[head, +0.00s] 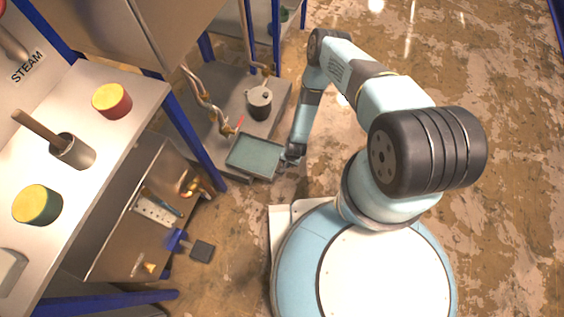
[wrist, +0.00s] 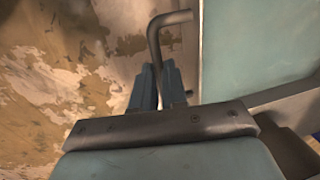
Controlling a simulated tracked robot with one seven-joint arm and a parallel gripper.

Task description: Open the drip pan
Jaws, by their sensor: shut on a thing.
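The drip pan (head: 254,156) is a shallow rectangular tray with a grey rim and a teal inside, low down by the near end of the metal shelf. In the wrist view the pan (wrist: 255,45) fills the right side, with its bent dark rod handle (wrist: 172,18) to the left. My gripper (head: 291,156) reaches down to the pan's right side. In the wrist view my gripper (wrist: 157,88) has its blue fingers shut on the handle. The exact contact is partly hidden by the dark gripper body.
A grey lidded pot (head: 259,101) stands on the low metal shelf (head: 225,88) behind the pan, beside bent pipes (head: 203,97). A blue post (head: 193,140) rises left of the pan. A blue-handled pedal (head: 202,250) juts out nearer. Floor to the right is open.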

